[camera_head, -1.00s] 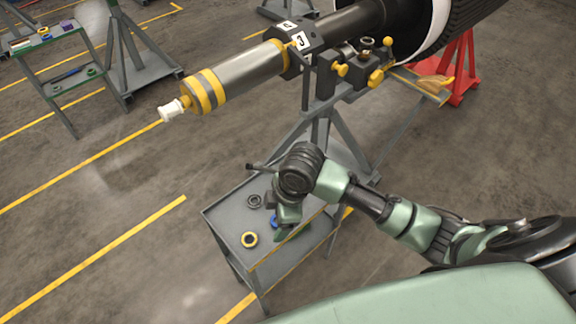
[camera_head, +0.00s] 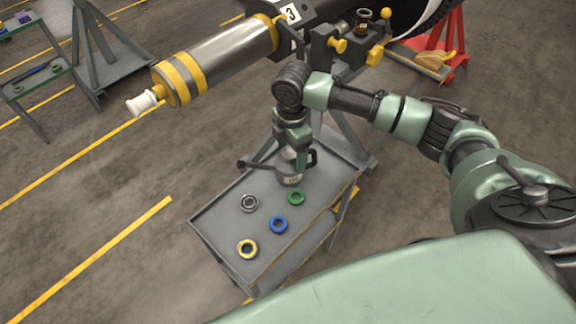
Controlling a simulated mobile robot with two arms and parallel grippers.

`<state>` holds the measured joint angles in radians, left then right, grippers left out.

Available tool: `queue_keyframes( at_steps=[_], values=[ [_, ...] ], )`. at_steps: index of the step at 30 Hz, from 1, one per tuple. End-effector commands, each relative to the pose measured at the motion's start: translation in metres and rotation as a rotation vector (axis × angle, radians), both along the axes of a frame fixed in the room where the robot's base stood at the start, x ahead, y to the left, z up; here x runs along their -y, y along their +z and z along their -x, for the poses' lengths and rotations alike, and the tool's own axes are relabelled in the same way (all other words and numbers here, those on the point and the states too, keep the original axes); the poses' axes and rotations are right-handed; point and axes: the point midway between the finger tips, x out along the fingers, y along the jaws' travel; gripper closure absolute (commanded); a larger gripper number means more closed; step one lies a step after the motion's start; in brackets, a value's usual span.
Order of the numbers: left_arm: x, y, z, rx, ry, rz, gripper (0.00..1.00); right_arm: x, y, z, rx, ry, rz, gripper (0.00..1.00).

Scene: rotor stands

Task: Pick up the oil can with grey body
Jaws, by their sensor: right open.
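The oil can with grey body (camera_head: 291,179) stands on the top of the grey cart, toward its far end. A dark handle shows on its right side, and a dark thin part, which may be its spout, sticks out to the left. My right gripper (camera_head: 291,152) points down right over the can and hides its upper part. It is open; I cannot tell whether the fingers touch the can. My left gripper is not in view.
A large rotor shaft (camera_head: 225,62) on a stand is close behind my right arm. The floor left of the cart is clear.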

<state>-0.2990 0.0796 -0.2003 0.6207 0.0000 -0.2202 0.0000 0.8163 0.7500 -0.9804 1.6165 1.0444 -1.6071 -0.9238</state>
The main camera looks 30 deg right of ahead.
Motion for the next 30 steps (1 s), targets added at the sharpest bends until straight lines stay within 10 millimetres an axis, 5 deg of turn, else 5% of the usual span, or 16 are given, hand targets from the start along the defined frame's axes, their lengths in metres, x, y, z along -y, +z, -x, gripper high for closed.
queue_keyframes(
  at_steps=[12, 22, 28, 30],
  values=[
    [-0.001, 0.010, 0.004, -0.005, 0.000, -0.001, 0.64, -0.005, -0.055, 0.000, -0.002, 0.000, 0.000, 0.23],
    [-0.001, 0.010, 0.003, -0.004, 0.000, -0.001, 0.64, -0.005, -0.063, 0.000, 0.000, 0.001, 0.002, 0.23],
    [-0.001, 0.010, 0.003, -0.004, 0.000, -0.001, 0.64, -0.005, -0.063, 0.000, 0.000, 0.000, 0.001, 0.79],
    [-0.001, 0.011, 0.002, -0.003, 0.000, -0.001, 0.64, -0.005, -0.062, -0.001, 0.001, 0.000, 0.001, 0.85]
  ],
)
